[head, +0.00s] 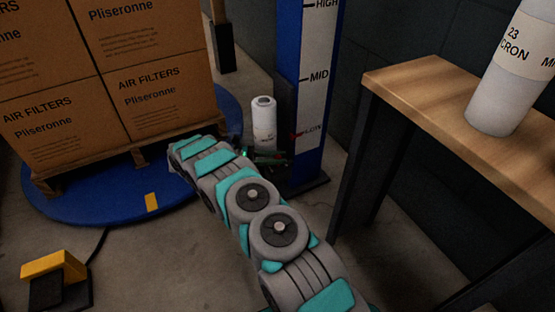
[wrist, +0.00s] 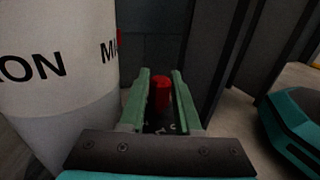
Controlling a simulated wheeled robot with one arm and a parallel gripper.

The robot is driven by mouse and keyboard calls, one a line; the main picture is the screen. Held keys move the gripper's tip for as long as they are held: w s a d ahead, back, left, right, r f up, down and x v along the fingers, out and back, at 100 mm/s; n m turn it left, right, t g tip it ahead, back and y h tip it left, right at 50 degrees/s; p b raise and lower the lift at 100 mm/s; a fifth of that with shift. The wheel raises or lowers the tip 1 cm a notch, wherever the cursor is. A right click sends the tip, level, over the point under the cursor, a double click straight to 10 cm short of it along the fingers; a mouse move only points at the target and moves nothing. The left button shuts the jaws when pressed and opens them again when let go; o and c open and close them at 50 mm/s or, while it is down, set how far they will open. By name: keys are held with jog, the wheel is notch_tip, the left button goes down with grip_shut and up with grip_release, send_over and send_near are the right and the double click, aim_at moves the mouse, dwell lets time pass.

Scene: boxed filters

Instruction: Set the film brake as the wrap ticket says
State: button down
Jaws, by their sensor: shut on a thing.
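My gripper (wrist: 162,85) has its green fingers closed around a red knob (wrist: 162,92). In the head view my gripper (head: 268,156) is low beside the blue mast, partly hidden by my arm. A white film roll (head: 264,112) stands upright just behind it, and its printed wall (wrist: 60,65) fills the left of the wrist view. The blue mast (head: 289,70) bears a white scale marked HIGH, MID and, at the bottom, a partly hidden label. A red pointer (head: 297,134) sits at that lowest mark. No wrap ticket can be made out.
Stacked air filter boxes (head: 110,75) stand on a pallet on a blue turntable (head: 85,207) at left. A wooden table (head: 425,85) at right holds a large white roll (head: 508,90). A yellow pedal (head: 53,266) with a cable lies front left.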

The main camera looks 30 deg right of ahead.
dwell(0.5)
jog(key=c, duration=0.6)
grip_release()
jog(key=shift+r+n+t+p, duration=0.2)
jog(key=shift+n+t+p, duration=0.1)
jog(key=shift+t+p, duration=0.2)
jog(key=shift+n+t+h+p, duration=0.4)
jog(key=shift+n+t+h, duration=0.1)
jog(key=shift+t, duration=0.2)
